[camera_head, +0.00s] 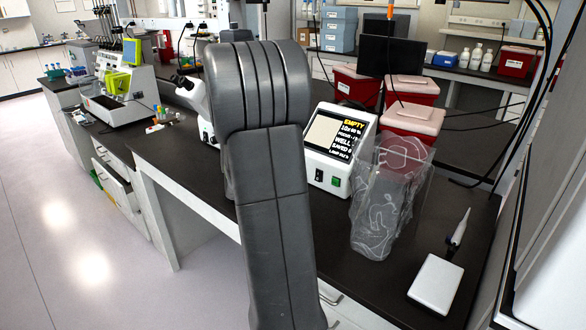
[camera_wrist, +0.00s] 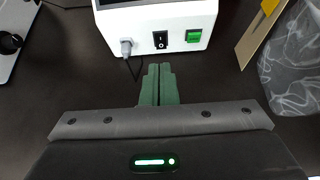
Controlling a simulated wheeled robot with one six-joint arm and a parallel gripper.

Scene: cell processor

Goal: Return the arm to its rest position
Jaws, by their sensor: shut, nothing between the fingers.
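My arm (camera_head: 270,200) rises through the middle of the camera_head view, bent at the top, and hides part of the bench behind it. My gripper is hidden in that view. In the camera_wrist view my gripper (camera_wrist: 158,75) has its two green fingers pressed together with nothing between them. The fingers point at the front of the white cell processor (camera_wrist: 155,30) and stand a little short of it over the dark bench top. The processor (camera_head: 338,150) also shows to the right of my arm, with its screen lit and reading "EMPTY".
A clear plastic bag (camera_head: 385,205) stands right of the processor. A white box (camera_head: 436,283) and a pipette (camera_head: 459,232) lie at the bench's right. Red bins (camera_head: 412,122) stand behind. A microscope (camera_head: 192,92) is left of my arm. The floor at left (camera_head: 70,220) is clear.

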